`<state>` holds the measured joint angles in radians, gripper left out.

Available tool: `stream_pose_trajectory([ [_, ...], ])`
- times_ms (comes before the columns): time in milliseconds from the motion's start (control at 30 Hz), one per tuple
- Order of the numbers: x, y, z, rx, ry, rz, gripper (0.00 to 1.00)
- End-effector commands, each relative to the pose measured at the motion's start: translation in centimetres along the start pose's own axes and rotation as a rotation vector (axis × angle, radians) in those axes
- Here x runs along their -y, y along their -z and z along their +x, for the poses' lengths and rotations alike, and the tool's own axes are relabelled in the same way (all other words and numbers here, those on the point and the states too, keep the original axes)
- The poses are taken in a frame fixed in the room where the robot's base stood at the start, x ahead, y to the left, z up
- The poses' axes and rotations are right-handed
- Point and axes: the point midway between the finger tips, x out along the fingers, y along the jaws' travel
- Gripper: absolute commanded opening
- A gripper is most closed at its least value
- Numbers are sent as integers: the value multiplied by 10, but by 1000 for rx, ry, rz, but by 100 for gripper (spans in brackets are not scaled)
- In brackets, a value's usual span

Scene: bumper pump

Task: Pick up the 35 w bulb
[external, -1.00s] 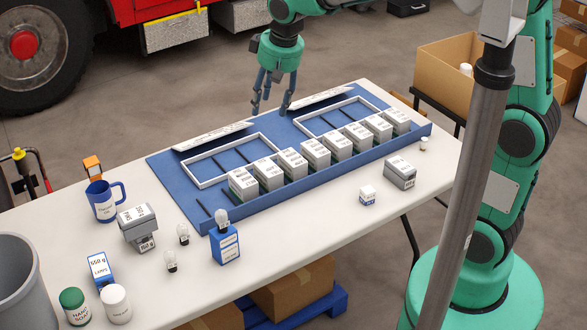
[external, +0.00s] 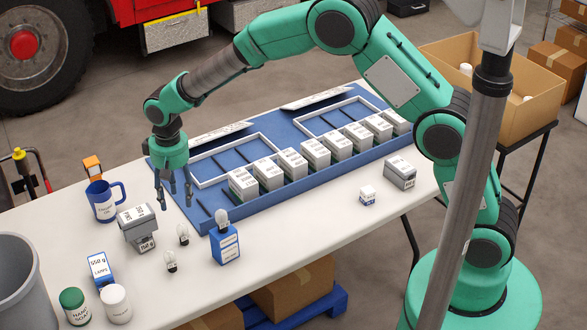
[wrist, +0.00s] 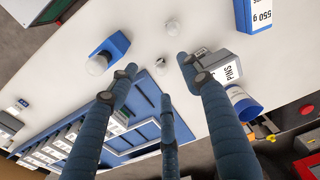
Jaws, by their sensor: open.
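Two small clear bulbs stand loose on the table: one at the back (external: 183,234) and one nearer the front (external: 170,262). A third bulb (external: 222,218) sits on top of a blue box (external: 226,245). No wattage marking is readable, so I cannot tell which is 35 W. My gripper (external: 175,200) is open and empty, pointing down above the table by the tray's left end, behind the loose bulbs. In the wrist view, the loose bulbs (wrist: 161,66) and (wrist: 172,26) lie beyond my spread fingers (wrist: 158,80). The box-top bulb (wrist: 97,64) is to their left.
A grey PINS box (external: 135,222) and a blue mug (external: 104,203) stand close left of my gripper. The blue tray (external: 215,236) with several white boxes lies to its right. A LAMPS box (external: 99,270) and two jars stand front left. Table front centre is clear.

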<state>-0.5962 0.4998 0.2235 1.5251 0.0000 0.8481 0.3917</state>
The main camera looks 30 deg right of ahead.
Motion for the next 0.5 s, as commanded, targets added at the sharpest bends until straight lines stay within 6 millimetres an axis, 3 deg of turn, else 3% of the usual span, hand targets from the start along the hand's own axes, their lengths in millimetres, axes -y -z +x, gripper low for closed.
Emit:
stream_pose_trajectory([
  [33, 12, 1, 17, 10, -4, -7, 49],
  [200, 40, 1, 57, 31, -12, -17, 49],
  [333, 50, 1, 73, 40, -16, -20, 49],
  [500, 54, 1, 78, 42, -17, -21, 49],
])
